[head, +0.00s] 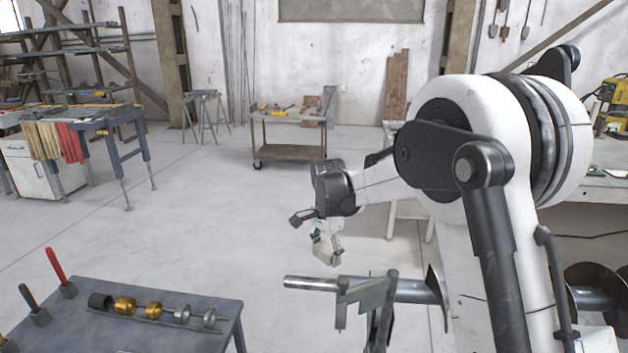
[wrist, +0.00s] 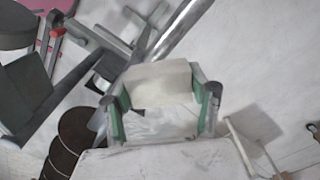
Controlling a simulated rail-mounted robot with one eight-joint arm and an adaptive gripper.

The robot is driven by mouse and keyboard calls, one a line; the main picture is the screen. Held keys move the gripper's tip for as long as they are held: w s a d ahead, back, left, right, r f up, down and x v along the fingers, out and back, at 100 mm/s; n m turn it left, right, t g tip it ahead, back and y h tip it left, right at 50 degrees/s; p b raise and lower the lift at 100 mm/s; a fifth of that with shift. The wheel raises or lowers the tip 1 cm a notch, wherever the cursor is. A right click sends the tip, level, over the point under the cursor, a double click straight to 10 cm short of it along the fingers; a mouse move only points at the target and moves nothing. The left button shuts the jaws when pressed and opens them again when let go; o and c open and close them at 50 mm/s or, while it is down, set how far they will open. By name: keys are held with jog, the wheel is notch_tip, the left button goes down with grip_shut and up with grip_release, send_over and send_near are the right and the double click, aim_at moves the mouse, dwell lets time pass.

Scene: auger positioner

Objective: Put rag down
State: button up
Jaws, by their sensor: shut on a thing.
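My gripper (head: 328,236) hangs in the air in the middle of the head view, above the end of a metal shaft on a stand. It is shut on a pale, off-white rag (head: 326,252). In the wrist view the rag (wrist: 162,84) spans the gap between the two green-padded fingers of my gripper (wrist: 162,106). The rag looks like a folded block, with floor visible around it. It appears clear of any surface.
The metal shaft (head: 310,284) rests on a grey stand (head: 366,300) below. A dark table (head: 190,335) at front left holds brass and steel parts and handled tools. Red and tan cloths (head: 70,142) hang at another table. A cart (head: 290,152) stands behind; open floor lies between.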

jog(key=s+d+n+b, duration=0.3)
jog(key=d, duration=0.5)
jog(key=s+d+n+b, duration=0.3)
jog(key=d, duration=0.5)
jog(key=shift+d+r, duration=0.3)
jog(key=shift+d, duration=0.1)
